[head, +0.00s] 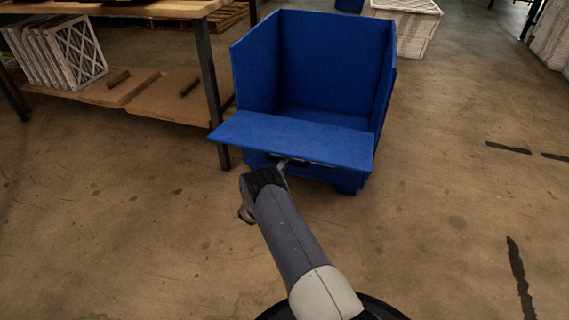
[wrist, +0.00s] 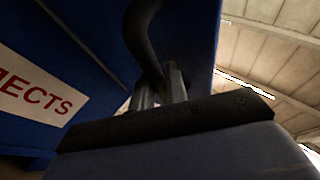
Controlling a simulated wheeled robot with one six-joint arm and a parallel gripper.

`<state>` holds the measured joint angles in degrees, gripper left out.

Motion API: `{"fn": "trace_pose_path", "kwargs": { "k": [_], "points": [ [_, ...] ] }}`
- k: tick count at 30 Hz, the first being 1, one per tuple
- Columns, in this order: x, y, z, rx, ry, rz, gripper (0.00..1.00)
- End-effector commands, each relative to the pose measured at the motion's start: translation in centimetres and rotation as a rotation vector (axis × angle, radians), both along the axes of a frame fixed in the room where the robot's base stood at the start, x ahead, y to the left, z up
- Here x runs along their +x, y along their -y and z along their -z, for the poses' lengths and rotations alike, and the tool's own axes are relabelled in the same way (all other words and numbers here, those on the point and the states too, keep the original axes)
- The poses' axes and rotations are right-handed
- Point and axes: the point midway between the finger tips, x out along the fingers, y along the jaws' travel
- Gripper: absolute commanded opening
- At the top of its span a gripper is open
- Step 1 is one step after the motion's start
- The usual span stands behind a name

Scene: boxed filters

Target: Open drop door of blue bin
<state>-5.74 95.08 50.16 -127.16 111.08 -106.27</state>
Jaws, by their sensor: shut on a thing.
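The blue bin (head: 335,60) stands ahead of me on the floor, its inside visible and empty. Its drop door (head: 290,137) is swung out towards me and lies roughly level, well away from upright. My gripper (head: 285,161) is under the door's near edge, partly hidden by it. In the wrist view my gripper (wrist: 160,92) is shut on a dark curved handle (wrist: 145,40) on the blue panel. A white label (wrist: 35,93) with red letters ending in "JECTS" shows on a blue face at the left.
A wooden workbench (head: 170,8) with a dark metal leg (head: 210,90) stands close to the bin's left. Its lower shelf (head: 160,105) holds several framed filters (head: 75,48). A white wrapped stack (head: 410,25) is behind the bin. The floor to the right is clear.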

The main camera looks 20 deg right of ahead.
Motion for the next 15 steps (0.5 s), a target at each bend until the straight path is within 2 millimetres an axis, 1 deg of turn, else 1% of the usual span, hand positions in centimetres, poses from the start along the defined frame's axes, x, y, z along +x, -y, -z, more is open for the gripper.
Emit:
{"fn": "trace_pose_path", "kwargs": {
  "k": [1, 10, 11, 15],
  "points": [
    [0.24, 0.06, -0.15, 0.002, 0.003, -0.005, 0.0],
    [0.28, 0.05, -0.21, 0.003, 0.003, -0.006, 0.0],
    [0.28, 0.04, -0.22, 0.002, 0.004, -0.006, 0.17],
    [0.21, 0.04, -0.2, 0.001, 0.004, -0.004, 0.28]
  ]
}}
